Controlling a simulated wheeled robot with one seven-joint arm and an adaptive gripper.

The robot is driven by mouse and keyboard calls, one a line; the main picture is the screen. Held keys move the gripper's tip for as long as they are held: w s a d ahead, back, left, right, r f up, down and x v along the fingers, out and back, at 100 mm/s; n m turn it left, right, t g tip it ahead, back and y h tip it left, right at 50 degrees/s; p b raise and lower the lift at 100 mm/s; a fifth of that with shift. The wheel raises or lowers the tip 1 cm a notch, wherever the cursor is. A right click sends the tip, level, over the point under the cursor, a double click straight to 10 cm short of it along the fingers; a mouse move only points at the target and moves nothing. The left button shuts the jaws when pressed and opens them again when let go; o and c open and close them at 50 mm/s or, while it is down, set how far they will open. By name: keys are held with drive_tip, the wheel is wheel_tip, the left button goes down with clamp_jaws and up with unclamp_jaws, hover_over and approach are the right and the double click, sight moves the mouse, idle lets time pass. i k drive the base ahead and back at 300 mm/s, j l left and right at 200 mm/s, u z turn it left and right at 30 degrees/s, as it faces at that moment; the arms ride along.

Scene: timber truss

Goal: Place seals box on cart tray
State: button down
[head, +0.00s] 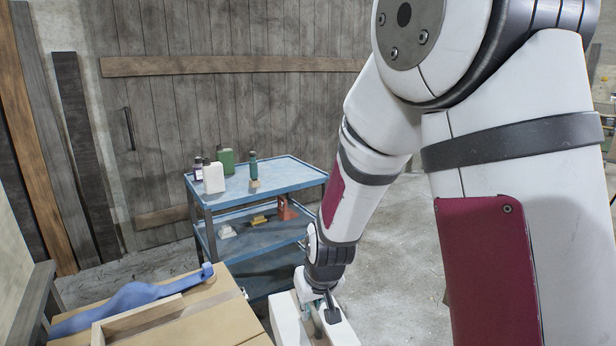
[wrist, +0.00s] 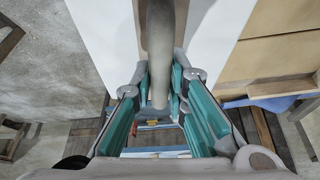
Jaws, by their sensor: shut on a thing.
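My gripper (head: 322,312) points down at the bottom centre of the head view. In the wrist view its teal fingers (wrist: 160,92) are closed on a grey rounded bar (wrist: 160,45). White surfaces with a brown strip between them lie beyond the bar. In the head view a white box-like body (head: 284,318) shows around the gripper; I take it for the seals box, though no label shows and much of it is cut off or hidden. The blue cart's top tray (head: 275,177) is beyond the gripper, up and to the left, apart from it.
On the tray stand a white bottle (head: 213,178), a green container (head: 227,160), a dark bottle (head: 197,170) and a green-handled tool (head: 253,170). The tray's right part is clear. A bench (head: 205,310) with blue cloth (head: 130,297) and a wooden frame is at lower left.

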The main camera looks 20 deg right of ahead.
sight(285, 171)
drive_tip(key=l+z, duration=0.25)
drive_tip(key=z, duration=0.2)
drive_tip(key=l+z, duration=0.25)
drive_tip(key=z, duration=0.2)
drive_tip(key=l+z, duration=0.25)
drive_tip(key=z, duration=0.2)
drive_tip(key=i+l+z, duration=0.2)
drive_tip(key=i, duration=0.3)
drive_tip(key=i+u, duration=0.7)
drive_tip(key=i, duration=0.2)
drive_tip(key=i+l+u, duration=0.35)
drive_tip(key=i+j, duration=0.1)
